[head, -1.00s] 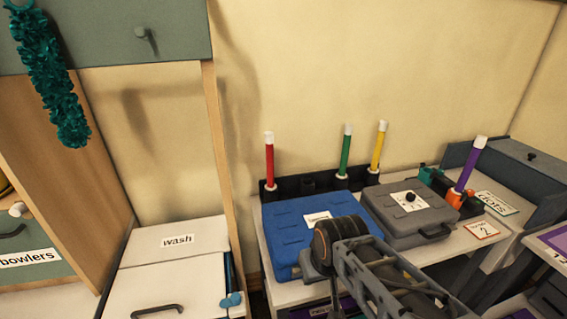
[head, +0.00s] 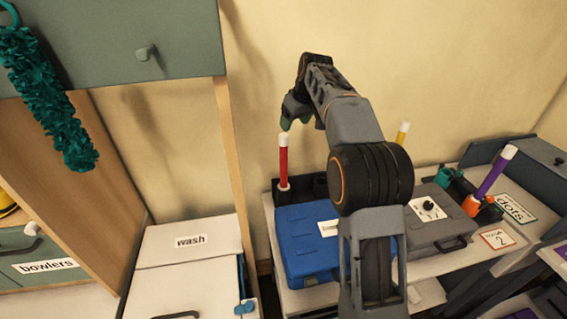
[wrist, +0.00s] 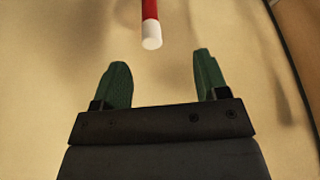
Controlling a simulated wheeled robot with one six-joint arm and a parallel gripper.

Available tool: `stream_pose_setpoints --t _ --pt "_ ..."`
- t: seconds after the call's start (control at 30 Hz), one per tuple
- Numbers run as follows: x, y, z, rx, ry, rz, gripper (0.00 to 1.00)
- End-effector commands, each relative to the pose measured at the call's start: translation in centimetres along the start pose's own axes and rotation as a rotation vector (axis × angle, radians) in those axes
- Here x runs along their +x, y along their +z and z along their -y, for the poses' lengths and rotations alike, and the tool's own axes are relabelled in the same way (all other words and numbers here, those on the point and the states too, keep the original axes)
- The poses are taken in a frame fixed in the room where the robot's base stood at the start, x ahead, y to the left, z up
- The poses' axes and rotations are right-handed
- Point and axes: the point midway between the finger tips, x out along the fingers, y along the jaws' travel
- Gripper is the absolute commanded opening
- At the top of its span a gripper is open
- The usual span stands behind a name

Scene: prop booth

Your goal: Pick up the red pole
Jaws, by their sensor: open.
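The red pole (head: 283,161) has a white tip and stands upright in a black holder (head: 312,186) against the wall, behind the blue case. My gripper (head: 295,122) is above and slightly right of the pole's top in the head view. In the wrist view, my gripper (wrist: 158,78) is open with green fingers, empty between them. The red pole's white end (wrist: 151,35) shows just beyond the fingertips, roughly centred between them. The pole is apart from both fingers.
A blue case (head: 300,245) and a grey case (head: 440,230) lie in front of the holder. A yellow pole (head: 402,133) and a purple pole (head: 494,172) stand to the right. A wooden panel edge (head: 232,140) rises to the left.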

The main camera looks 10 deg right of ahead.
Motion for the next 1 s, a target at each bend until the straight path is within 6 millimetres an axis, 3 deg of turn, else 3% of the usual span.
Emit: stream_pose_setpoints --t 0.1,0.3,0.7,1.0 --pt "0.3 -2.0 -1.4 -0.046 -0.013 -0.010 0.67" --pt "1.3 -3.4 -2.3 -0.091 -0.026 -0.020 0.67" --pt "7.7 -3.7 -2.2 -0.100 -0.028 -0.021 0.67" --pt "9.7 -3.8 -2.2 -0.099 -0.027 -0.023 0.67"
